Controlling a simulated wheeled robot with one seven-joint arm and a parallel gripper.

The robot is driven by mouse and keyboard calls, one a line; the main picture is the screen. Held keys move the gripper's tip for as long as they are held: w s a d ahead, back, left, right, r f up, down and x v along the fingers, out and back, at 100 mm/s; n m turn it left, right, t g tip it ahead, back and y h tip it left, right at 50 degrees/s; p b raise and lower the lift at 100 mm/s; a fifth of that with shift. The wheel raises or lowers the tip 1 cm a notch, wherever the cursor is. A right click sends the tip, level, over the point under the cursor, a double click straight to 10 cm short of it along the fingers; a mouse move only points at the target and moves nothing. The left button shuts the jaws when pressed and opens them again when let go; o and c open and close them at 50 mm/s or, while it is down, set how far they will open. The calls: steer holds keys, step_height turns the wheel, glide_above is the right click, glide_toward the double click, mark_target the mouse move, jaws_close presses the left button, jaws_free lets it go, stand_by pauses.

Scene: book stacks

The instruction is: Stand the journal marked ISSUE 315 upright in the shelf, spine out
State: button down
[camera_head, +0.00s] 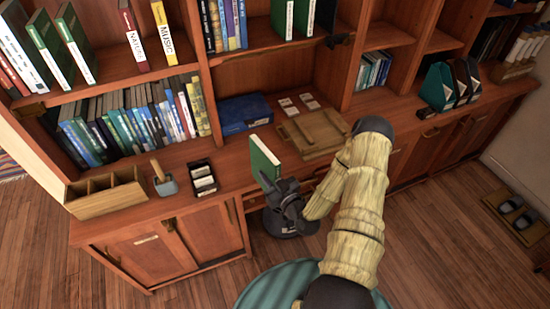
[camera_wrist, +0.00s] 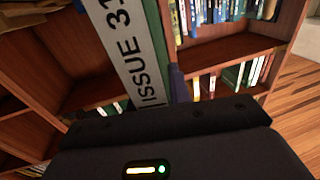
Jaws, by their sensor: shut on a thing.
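The journal (camera_head: 264,158) is green with a pale spine, held roughly upright just in front of the bookcase counter. In the wrist view its pale spine (camera_wrist: 128,45) reads "ISSUE 31", with the rest cut off by the top edge. My gripper (camera_head: 279,188) is shut on the journal's lower end; its fingertips are mostly hidden there. In the wrist view the dark gripper body fills the bottom. The wooden shelf (camera_head: 270,52) stands beyond, with several books upright in its compartments. An open-fronted bay (camera_head: 265,78) lies behind the journal.
On the counter are a blue box (camera_head: 245,113), a wooden board (camera_head: 315,132), a black card tray (camera_head: 202,178), a stamp-like tool (camera_head: 164,180) and a wooden divided box (camera_head: 105,192). Clear floor lies in front.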

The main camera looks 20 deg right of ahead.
steer(key=s+a+f+m+h, duration=0.2)
steer(key=s+a+f+h, duration=0.1)
steer(key=f, duration=0.4)
steer(key=shift+s+a+m+h, duration=0.15)
steer(key=shift+a+m+h, duration=0.15)
steer(key=shift+a+h, duration=0.3)
steer(key=shift+a, duration=0.1)
